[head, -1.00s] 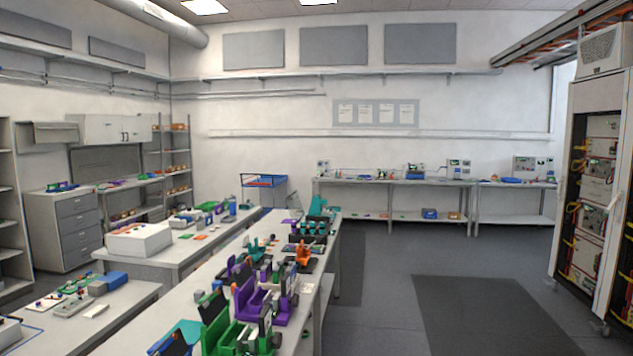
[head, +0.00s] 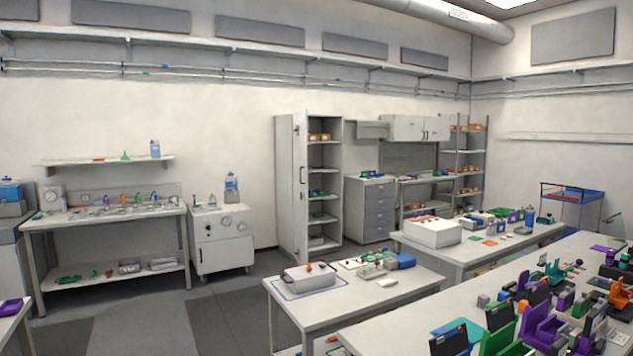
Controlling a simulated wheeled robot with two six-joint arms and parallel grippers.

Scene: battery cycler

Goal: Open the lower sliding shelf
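No gripper of mine shows in the head view. I cannot pick out a lower sliding shelf for certain. A tall cabinet (head: 300,190) with its door open stands against the far wall and shows several shelves inside. A grey drawer unit (head: 371,208) stands to its right with its drawers shut. An open metal rack (head: 468,168) with shelves holding orange-brown bins stands in the corner.
A small table (head: 352,308) with a white box is in front. A long bench (head: 410,330) with purple, green and orange holders fills the lower right. A white wheeled cabinet (head: 222,240) and a workbench (head: 105,225) stand at left. Dark floor (head: 180,310) lies clear at lower left.

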